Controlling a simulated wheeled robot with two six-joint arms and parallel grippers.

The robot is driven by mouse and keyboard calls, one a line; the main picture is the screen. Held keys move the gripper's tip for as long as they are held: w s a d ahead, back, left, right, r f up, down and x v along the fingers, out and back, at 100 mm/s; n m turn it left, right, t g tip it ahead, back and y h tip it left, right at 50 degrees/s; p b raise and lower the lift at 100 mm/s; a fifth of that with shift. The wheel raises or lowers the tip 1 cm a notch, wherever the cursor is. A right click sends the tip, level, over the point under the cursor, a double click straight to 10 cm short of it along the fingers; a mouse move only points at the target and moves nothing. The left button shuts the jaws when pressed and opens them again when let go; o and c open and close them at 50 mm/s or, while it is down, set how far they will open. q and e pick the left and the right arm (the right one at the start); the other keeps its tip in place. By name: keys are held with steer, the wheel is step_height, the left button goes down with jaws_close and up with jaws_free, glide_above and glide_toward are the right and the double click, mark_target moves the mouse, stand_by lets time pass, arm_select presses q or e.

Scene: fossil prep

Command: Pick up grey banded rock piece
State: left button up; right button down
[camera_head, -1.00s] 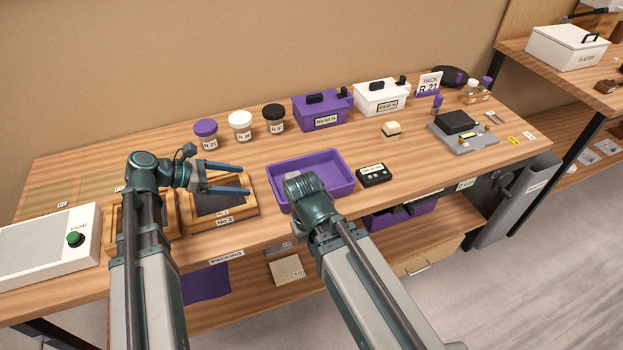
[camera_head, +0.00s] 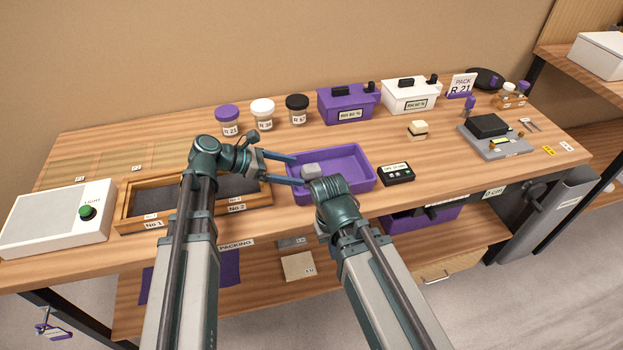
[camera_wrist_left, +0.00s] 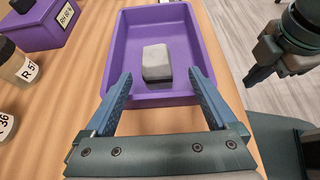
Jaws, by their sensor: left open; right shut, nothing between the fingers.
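The grey banded rock piece (camera_head: 311,169) lies in the purple tray (camera_head: 366,163), near its left side. The left wrist view shows it as a pale grey block (camera_wrist_left: 157,60) with a darker band at its lower edge. My left gripper (camera_head: 298,170) is open and empty at the tray's left side. In the left wrist view its fingers (camera_wrist_left: 160,76) point towards the rock, one on each side of it in the picture, not touching it. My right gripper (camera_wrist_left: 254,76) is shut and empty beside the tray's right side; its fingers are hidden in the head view.
My right wrist overlaps the tray's front edge in the head view. A black device (camera_head: 396,173) lies right of the tray. Wooden trays (camera_head: 151,223) stand left, beside a light box (camera_head: 50,225). Jars (camera_head: 262,113) and a purple box (camera_head: 349,104) stand behind.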

mark_target(302, 173)
arm_select(q)
steer(key=shift+w+f+b+x, duration=0.1)
steer(key=shift+b+x, duration=0.6)
steer(key=shift+x, duration=0.55)
steer(key=shift+w+f+b+x, duration=0.15)
steer(key=shift+b+x, duration=0.5)
steer(key=shift+x, duration=0.55)
steer(key=shift+d, duration=0.1)
steer(key=shift+r, duration=0.1)
jaws_close()
